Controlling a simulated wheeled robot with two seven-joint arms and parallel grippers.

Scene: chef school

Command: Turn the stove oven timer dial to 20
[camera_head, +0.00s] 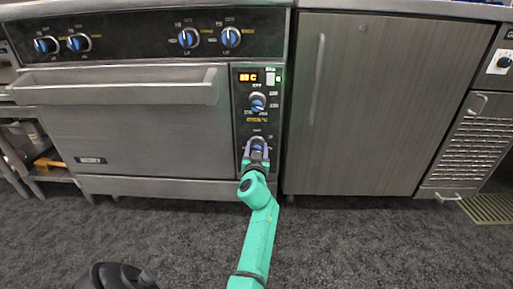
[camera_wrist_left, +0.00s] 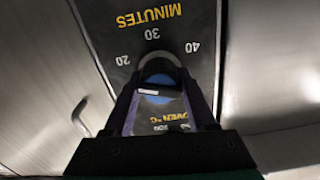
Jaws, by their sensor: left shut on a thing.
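The stove oven (camera_head: 140,130) stands at the left with a narrow control panel on its right side. The timer dial (camera_head: 258,143) is the lower blue and silver dial on that panel, partly hidden by my gripper. My left gripper (camera_head: 256,152) is shut on the timer dial. In the left wrist view the timer dial (camera_wrist_left: 157,85) sits between the two fingers, beside the marks 20, 30 and 40 and the word MINUTES. Which mark the dial points to I cannot tell. My right gripper is not in view.
The oven handle (camera_head: 120,86) juts out to the left. A grey cabinet (camera_head: 375,110) stands to the right. The dark carpet (camera_head: 360,240) in front is clear.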

